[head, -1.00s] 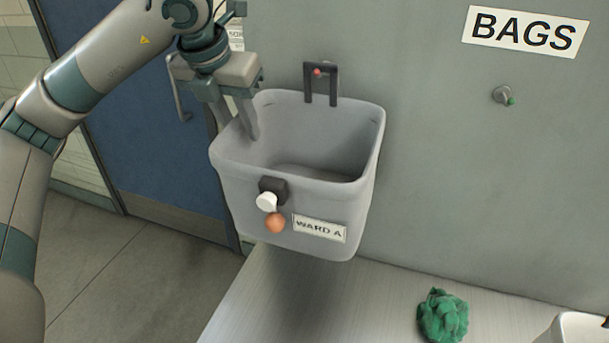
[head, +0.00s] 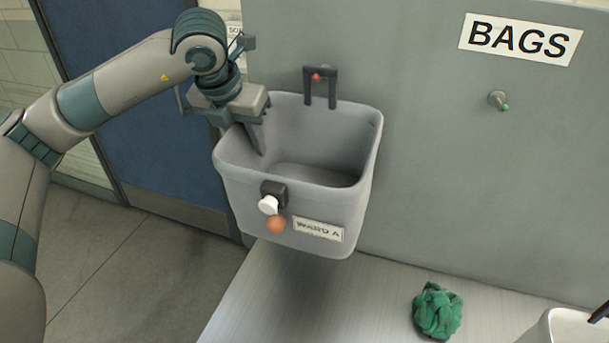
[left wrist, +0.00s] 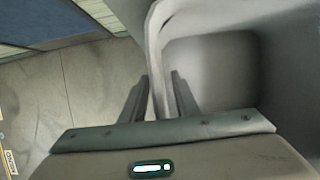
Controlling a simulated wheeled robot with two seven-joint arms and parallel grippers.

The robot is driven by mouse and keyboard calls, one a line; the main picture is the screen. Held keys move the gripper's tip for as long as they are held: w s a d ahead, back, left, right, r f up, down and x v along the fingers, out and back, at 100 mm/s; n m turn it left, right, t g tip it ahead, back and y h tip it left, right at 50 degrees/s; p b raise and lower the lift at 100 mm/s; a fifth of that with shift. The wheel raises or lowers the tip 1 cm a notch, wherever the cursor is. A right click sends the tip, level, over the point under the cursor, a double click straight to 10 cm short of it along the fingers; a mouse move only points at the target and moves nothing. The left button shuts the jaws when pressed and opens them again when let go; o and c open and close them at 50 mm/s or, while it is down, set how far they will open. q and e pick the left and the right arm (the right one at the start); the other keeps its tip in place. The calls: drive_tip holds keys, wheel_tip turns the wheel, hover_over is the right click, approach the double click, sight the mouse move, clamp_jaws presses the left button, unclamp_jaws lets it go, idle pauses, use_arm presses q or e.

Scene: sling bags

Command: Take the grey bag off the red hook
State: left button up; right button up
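The grey bag (head: 322,205) is an open, box-shaped bag with a "WARD A" label. It hangs against the wall by a dark loop (head: 333,90) at its back rim, around the red-tipped hook (head: 316,77). My left gripper (head: 246,140) is at the bag's left rim, pointing down, with one finger showing inside the bag. In the left wrist view, my left gripper (left wrist: 160,82) has a finger on each side of the bag's wall (left wrist: 159,60). Narrow gaps seem to show between fingers and wall, so it looks open around it. My right gripper is not in view.
A green-tipped hook (head: 498,101) is on the wall under the "BAGS" sign (head: 520,39). A crumpled green cloth (head: 437,310) lies on the metal counter (head: 300,300). A whitish container (head: 565,327) is at the lower right.

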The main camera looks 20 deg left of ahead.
use_arm(q)
clamp_jaws()
idle(1.5)
